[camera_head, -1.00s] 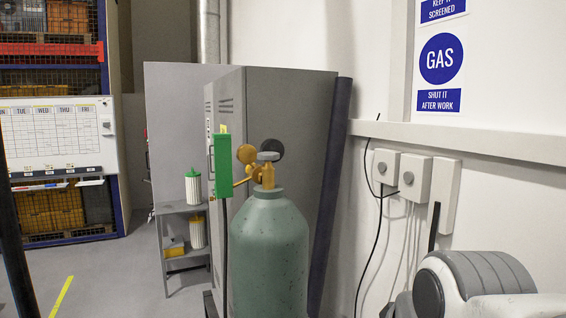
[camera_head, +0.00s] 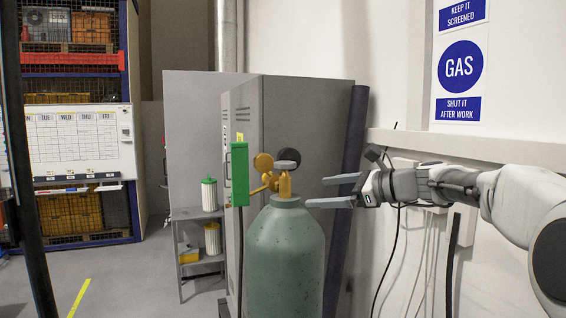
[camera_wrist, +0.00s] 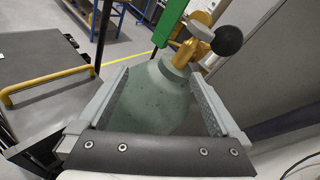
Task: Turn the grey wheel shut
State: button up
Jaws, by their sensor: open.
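The grey wheel (camera_head: 285,167) tops the brass valve (camera_head: 285,185) of a green gas cylinder (camera_head: 285,250). In the wrist view the grey wheel (camera_wrist: 200,31) is at the upper right, beyond the fingertips. My gripper (camera_head: 317,192) is open and empty, to the right of the valve, with its fingers pointing left towards it. In the wrist view my gripper (camera_wrist: 160,69) frames the cylinder's shoulder, with a finger on each side of the picture. The fingers appear apart from the wheel.
A brass gauge (camera_head: 263,162) and a green upright piece (camera_head: 240,174) stand left of the valve. A grey cabinet (camera_head: 305,110) is behind the cylinder. Wall boxes and hanging cables are at the right, below the GAS sign (camera_head: 459,67). A small shelf (camera_head: 199,250) is at the left.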

aim_at(284, 168)
jog(key=w+d+r+m+t+y, duration=0.2)
jog(key=w+d+r+m, duration=0.1)
jog(key=w+d+m, duration=0.1)
jog(key=p+x, duration=0.5)
jog(key=x, duration=1.1)
jog(key=shift+a+f, duration=0.2)
jog(key=shift+a, duration=0.3)
jog(key=c, duration=1.4)
jog(key=shift+o, duration=0.2)
jog(key=shift+f+m, duration=0.1)
jog(key=shift+m, duration=0.2)
